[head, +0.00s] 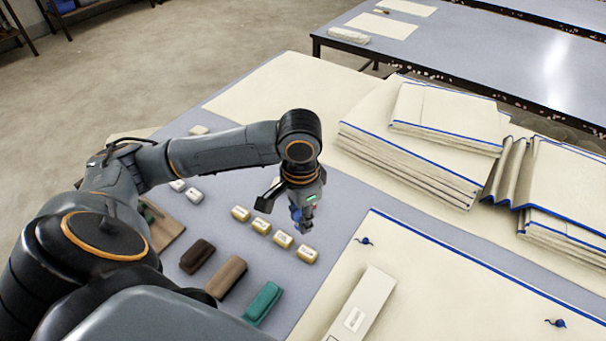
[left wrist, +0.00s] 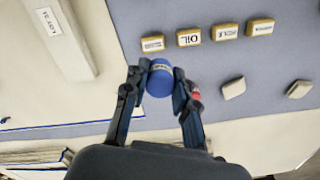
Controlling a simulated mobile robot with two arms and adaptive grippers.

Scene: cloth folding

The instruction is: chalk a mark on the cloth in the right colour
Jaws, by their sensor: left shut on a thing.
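My left gripper (head: 302,222) is shut on a rounded blue chalk piece with a pale label. In the left wrist view the blue chalk (left wrist: 160,80) sits between the two fingertips (left wrist: 160,88). The gripper is above the grey-blue table, beside a row of labelled yellowish blocks (head: 261,227) and left of the cloth. The cream cloth (head: 440,275) with a blue edge lies flat at the front right. Two small blue things with tails, one (head: 365,241) near its left corner and one (head: 556,322) at the right, lie on it. My right gripper is out of view.
A long white labelled block (head: 362,305) lies on the cloth's left part. Dark brown (head: 197,256), tan (head: 227,277) and teal (head: 263,303) blocks lie in front. Folded cloth stacks (head: 415,155) stand behind. Pale small pieces (head: 194,195) lie left of the yellowish row.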

